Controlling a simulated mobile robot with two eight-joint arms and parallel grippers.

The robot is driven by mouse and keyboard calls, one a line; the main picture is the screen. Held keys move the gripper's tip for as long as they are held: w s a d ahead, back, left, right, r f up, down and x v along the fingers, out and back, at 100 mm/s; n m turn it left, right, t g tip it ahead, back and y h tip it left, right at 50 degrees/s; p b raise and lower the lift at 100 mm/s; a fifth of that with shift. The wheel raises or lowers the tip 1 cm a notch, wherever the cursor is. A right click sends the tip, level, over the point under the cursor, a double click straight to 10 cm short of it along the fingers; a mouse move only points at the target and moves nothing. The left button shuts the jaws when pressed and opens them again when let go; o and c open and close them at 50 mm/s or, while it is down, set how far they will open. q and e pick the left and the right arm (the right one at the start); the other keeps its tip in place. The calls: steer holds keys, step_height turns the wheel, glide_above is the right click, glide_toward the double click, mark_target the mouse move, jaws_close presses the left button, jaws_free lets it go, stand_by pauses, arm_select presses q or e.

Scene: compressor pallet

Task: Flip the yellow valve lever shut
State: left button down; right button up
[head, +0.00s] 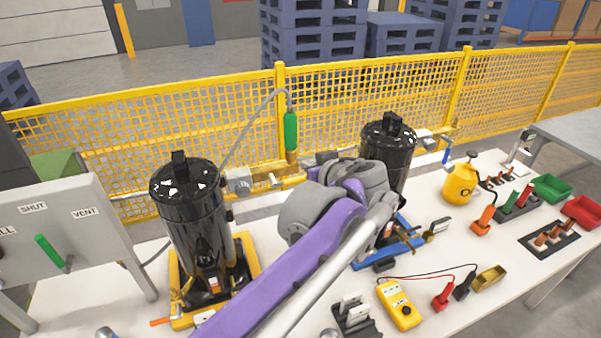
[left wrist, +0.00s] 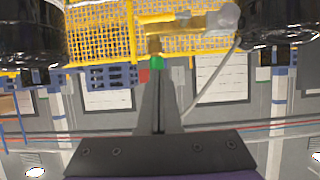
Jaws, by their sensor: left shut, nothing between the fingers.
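Between two black cylinders, the left one (head: 190,210) and the right one (head: 388,140), runs a brass-yellow pipe assembly (head: 268,182). A green grip (head: 291,131) on a hose stands upright above its brass fitting. I cannot clearly pick out the yellow lever from the yellow fittings. My left gripper (head: 318,165) is just right of the assembly, its wrist hiding part of it. In the upside-down left wrist view its fingers (left wrist: 160,75) are shut and empty, in line with a green piece (left wrist: 157,62) and brass fitting (left wrist: 153,45); contact is unclear. My right gripper is not visible.
A board (head: 60,225) marked SHUT and VENT, with a green handle, stands at left. A yellow mesh fence (head: 180,130) runs behind. The white table (head: 295,315) also holds a yellow meter (head: 399,304), a yellow jug (head: 459,184) and coloured bins at right.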

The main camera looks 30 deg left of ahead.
arm_select(q)
steer(key=w+a+f, duration=0.5)
steer(key=a+f, duration=0.1)
steer(key=f, duration=0.2)
steer(key=shift+w, duration=0.15)
steer(key=shift+f, duration=0.1)
